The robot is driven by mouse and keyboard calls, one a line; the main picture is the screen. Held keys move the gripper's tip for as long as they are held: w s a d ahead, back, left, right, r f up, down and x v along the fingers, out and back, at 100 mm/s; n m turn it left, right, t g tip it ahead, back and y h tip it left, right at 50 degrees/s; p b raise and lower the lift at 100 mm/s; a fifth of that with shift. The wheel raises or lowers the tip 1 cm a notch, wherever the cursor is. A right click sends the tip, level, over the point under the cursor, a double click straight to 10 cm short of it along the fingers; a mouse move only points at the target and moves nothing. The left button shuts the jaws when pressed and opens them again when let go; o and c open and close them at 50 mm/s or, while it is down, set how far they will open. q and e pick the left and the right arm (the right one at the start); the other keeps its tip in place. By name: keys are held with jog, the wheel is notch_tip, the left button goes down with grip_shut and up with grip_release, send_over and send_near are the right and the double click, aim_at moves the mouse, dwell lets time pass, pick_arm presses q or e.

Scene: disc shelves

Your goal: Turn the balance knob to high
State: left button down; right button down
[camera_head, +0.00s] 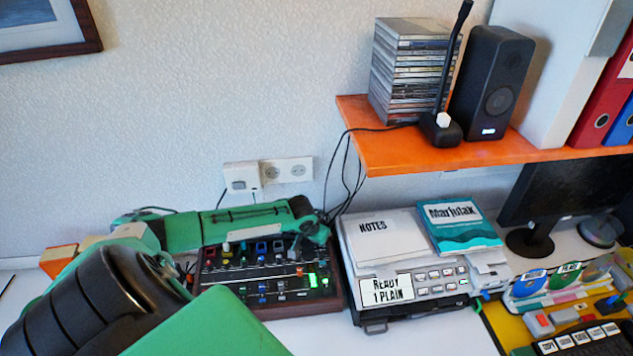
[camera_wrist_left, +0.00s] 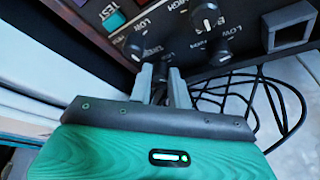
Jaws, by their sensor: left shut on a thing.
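In the left wrist view, a dark control panel (camera_wrist_left: 180,20) has several black knobs with LOW and HIGH labels. My left gripper (camera_wrist_left: 160,76) is at the panel's lower edge. Its two grey fingers are shut on a small dark knob, which is mostly hidden between them. The label above this knob is partly readable and may say balance; its pointer mark is hidden. Other knobs (camera_wrist_left: 207,18) with white marks sit above and to the right, clear of the fingers. In the head view, my green left arm reaches behind the dark mixer (camera_head: 208,272); the fingertips are hidden there. My right gripper is not seen.
Black cables (camera_wrist_left: 270,95) loop close to the right of my left gripper. A printer-like machine (camera_head: 372,316) with a NOTES pad (camera_head: 380,240) stands right of the mixer. An orange shelf (camera_head: 440,155) with a speaker (camera_head: 492,85) and disc stack (camera_head: 405,65) hangs above.

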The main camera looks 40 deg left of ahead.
pick_arm(q)
jog(key=c, duration=1.6)
grip_release()
